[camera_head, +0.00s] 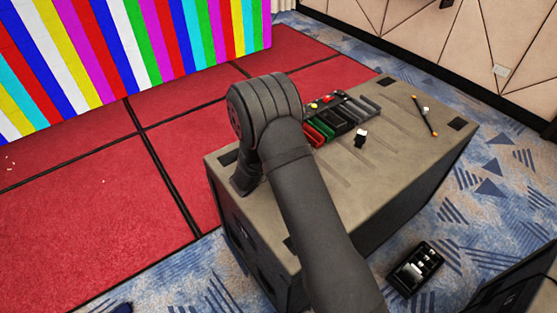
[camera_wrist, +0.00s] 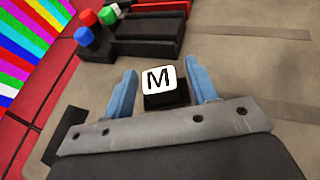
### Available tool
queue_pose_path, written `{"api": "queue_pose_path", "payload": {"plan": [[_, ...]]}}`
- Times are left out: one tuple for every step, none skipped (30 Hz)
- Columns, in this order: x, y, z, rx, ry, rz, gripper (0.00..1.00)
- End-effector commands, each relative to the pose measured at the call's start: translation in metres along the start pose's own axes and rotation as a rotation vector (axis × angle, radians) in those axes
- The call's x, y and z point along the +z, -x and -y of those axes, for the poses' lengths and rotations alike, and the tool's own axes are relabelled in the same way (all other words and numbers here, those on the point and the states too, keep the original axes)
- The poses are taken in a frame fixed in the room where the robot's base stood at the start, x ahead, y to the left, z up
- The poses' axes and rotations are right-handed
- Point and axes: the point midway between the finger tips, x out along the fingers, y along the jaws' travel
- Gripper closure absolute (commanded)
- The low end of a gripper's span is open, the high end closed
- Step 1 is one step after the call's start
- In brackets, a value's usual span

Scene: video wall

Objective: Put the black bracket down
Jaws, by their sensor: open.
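In the wrist view, a small black piece (camera_wrist: 167,101), which may be the black bracket, sits on the grey-brown case top under a white cube (camera_wrist: 158,78) marked M. My gripper (camera_wrist: 159,69) is open. Its two blue fingers stand on either side of the cube and black piece, with a visible gap on the left; contact on the right is hard to judge. In the head view my dark arm hides the fingertips and this piece, near the left side of the case (camera_head: 400,165).
Red, green and black trays (camera_head: 338,120) line the case's far edge. Another white-topped black piece (camera_head: 360,138) stands nearby. An orange-tipped dark stick (camera_head: 424,116) lies at the right. A black box (camera_head: 415,269) is on the floor. The middle of the case is mostly clear.

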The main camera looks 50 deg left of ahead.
Motion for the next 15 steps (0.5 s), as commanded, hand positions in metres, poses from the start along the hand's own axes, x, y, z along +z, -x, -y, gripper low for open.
{"api": "queue_pose_path", "payload": {"plan": [[0.001, 0.005, -0.001, 0.002, 0.0, 0.0, 0.47], [0.001, 0.009, -0.001, 0.002, 0.0, 0.001, 0.47], [0.001, 0.015, -0.001, 0.002, 0.0, 0.001, 0.47], [0.001, 0.02, -0.001, 0.002, 0.0, 0.0, 0.47], [0.001, 0.026, -0.001, 0.003, 0.001, 0.0, 0.47], [0.001, 0.035, -0.001, 0.004, 0.0, 0.0, 0.47], [0.001, 0.042, -0.002, 0.004, 0.0, 0.0, 0.47], [0.001, 0.049, -0.002, 0.004, 0.001, 0.0, 0.47], [0.001, 0.058, -0.002, 0.004, 0.0, 0.001, 0.47], [0.001, 0.065, -0.001, 0.004, 0.001, 0.001, 0.47], [0.001, 0.071, -0.001, 0.004, 0.0, 0.0, 0.47], [0.001, 0.079, -0.002, 0.005, 0.0, 0.001, 0.47], [0.001, 0.085, -0.001, 0.004, 0.0, 0.001, 0.47], [0.001, 0.09, -0.001, 0.003, 0.0, 0.001, 0.47], [0.001, 0.097, -0.001, 0.004, 0.0, 0.001, 0.47]]}}
